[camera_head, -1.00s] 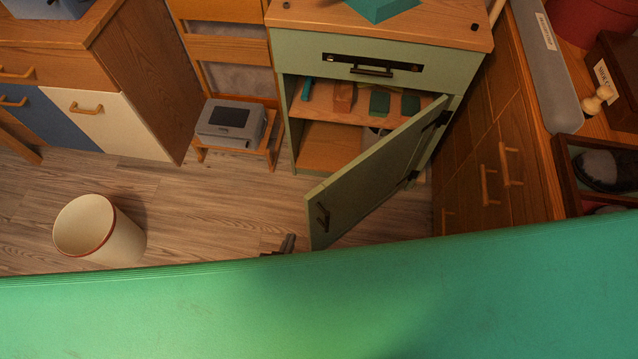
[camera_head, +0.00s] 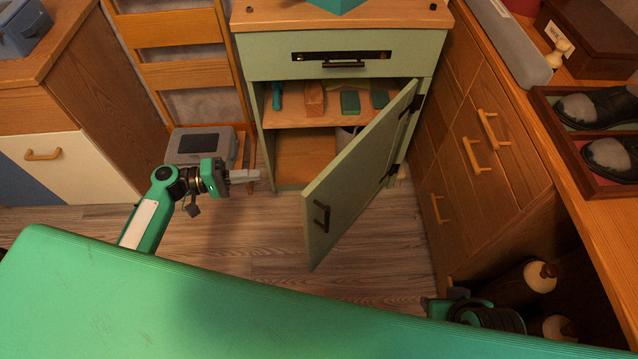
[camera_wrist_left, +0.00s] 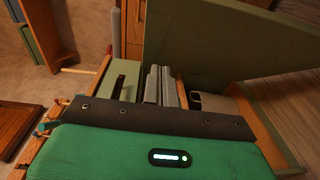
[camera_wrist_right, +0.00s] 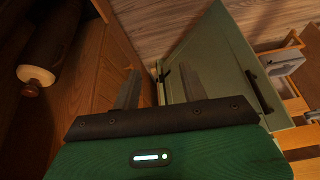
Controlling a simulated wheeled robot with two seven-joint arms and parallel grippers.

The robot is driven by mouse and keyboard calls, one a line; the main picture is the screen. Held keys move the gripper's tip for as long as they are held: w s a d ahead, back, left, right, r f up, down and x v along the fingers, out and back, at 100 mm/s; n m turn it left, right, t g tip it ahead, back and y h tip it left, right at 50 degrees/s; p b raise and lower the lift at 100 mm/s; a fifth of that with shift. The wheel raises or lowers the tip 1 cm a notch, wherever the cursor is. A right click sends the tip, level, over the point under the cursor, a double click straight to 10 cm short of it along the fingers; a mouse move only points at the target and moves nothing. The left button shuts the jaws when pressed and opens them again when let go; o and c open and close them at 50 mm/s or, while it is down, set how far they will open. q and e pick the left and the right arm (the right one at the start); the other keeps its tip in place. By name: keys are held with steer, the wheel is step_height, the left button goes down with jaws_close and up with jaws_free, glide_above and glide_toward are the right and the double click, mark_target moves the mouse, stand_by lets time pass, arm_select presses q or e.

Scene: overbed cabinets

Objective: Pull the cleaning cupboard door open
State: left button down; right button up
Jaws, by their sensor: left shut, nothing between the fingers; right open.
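The green cleaning cupboard (camera_head: 345,52) stands at the top centre of the head view. Its door (camera_head: 358,178) hangs wide open, hinged on the right, with a dark handle (camera_head: 321,217) near its free edge. The door also shows in the left wrist view (camera_wrist_left: 205,40) and right wrist view (camera_wrist_right: 215,60). My left gripper (camera_head: 258,176) is shut and empty, left of the door, in front of the cupboard opening and apart from the handle. My right gripper (camera_wrist_right: 160,88) is open and empty, beside the hinge side of the door; in the head view my green body mostly hides it.
Inside the cupboard, a shelf (camera_head: 330,112) holds several small items. A wooden drawer unit (camera_head: 490,150) stands close on the right, with a shoe tray (camera_head: 560,150) on top. A grey device (camera_head: 205,143) sits on a wooden chair at left. Floor (camera_head: 270,235) left of the door is clear.

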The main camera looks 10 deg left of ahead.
arm_select(q)
steer(key=r, duration=0.1)
steer(key=h, duration=0.1)
glide_toward(322, 173)
steer(key=w+d, duration=0.1)
steer(key=w, duration=0.3)
steer(key=d, duration=0.1)
steer(key=s+d, duration=0.1)
steer(key=d+f+p, duration=0.1)
steer(key=shift+s+m+g, duration=0.25)
steer(key=shift+m+g, duration=0.05)
steer(key=shift+s+d, duration=0.15)
steer(key=shift+d, duration=0.3)
arm_select(e)
steer(key=shift+s+d+g, duration=0.3)
steer(key=shift+s+d, duration=0.2)
steer(key=shift+d, duration=0.05)
